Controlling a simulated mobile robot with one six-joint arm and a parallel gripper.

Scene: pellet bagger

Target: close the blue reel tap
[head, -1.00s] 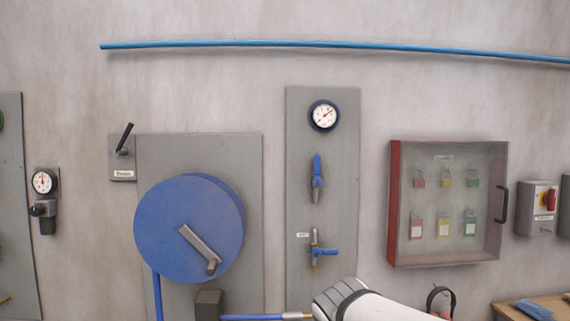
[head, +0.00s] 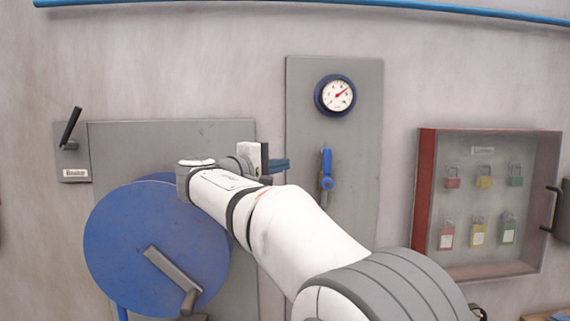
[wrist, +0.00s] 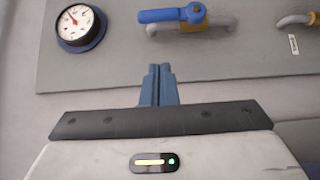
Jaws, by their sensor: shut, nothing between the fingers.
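The gauge panel (head: 352,87) carries a tap with a blue lever (head: 326,170). In the head view the lever stands upright, in line with its pipe. In the wrist view the panel appears turned sideways and the blue lever (wrist: 172,14) lies along the pipe. My gripper (head: 283,165) is shut and empty, left of this lever in the head view. In the wrist view its blue fingertips (wrist: 159,68) are together, apart from the lever. A lower tap (wrist: 295,20) shows only partly at the wrist view's edge; my arm hides it in the head view.
The blue hose reel (head: 150,250) with its crank is at the left, beside my arm. A blue-rimmed gauge (head: 335,95) sits above the tap and also shows in the wrist view (wrist: 80,25). A red-sided padlock cabinet (head: 425,190) is at the right.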

